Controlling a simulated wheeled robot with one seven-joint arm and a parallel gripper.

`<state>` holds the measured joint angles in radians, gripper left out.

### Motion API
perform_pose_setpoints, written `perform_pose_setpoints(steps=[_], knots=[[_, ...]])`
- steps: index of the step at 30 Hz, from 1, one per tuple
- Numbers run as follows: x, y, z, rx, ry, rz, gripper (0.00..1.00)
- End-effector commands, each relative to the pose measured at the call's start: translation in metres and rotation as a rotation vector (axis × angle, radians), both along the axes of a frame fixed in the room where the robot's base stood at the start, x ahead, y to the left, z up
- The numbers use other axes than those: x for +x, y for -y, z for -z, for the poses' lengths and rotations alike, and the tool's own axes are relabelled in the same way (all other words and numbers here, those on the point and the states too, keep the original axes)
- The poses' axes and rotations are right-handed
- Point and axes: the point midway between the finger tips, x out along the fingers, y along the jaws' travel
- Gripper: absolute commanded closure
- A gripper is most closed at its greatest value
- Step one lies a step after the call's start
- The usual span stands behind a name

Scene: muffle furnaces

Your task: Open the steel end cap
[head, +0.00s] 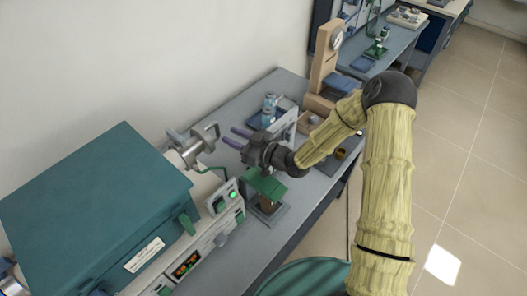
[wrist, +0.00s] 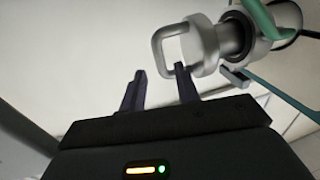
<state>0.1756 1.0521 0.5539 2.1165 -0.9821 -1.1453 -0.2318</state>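The steel end cap (head: 204,135) sits on the end of a tube coming out of the teal furnace (head: 90,205) in the head view. In the wrist view the end cap (wrist: 202,45) is a round grey disc with a squared loop handle (wrist: 164,50) on its left. My gripper (head: 230,137) is open, with two dark purple fingers pointing at the cap. In the wrist view my gripper (wrist: 161,78) has its fingers apart below the handle. The right fingertip overlaps the handle and cap edge in the picture; I cannot tell whether they touch.
A green-topped stand (head: 265,185) is under my arm. A control panel with a lit green button (head: 233,194) is beside the furnace. A blue-capped bottle (head: 270,104) stands in a tray behind my gripper. A wooden stand with a gauge (head: 325,60) is farther back. A green hose (wrist: 258,18) runs by the tube.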

Motion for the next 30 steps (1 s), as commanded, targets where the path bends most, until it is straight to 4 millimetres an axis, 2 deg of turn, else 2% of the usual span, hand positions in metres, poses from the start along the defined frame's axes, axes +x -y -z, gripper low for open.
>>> perform_pose_setpoints(steps=[1,9,15,19,27,30], knots=[[-0.003,0.011,0.003,-0.002,-0.001,0.004,0.68],[-0.026,0.06,0.002,-0.001,0.0,0.004,0.68],[-0.04,0.089,0.002,0.0,-0.001,0.002,0.68],[-0.044,0.097,0.001,0.0,-0.001,0.001,0.68],[-0.045,0.098,0.0,0.0,-0.001,0.0,0.68],[-0.045,0.098,0.001,-0.01,-0.004,0.002,0.88]])
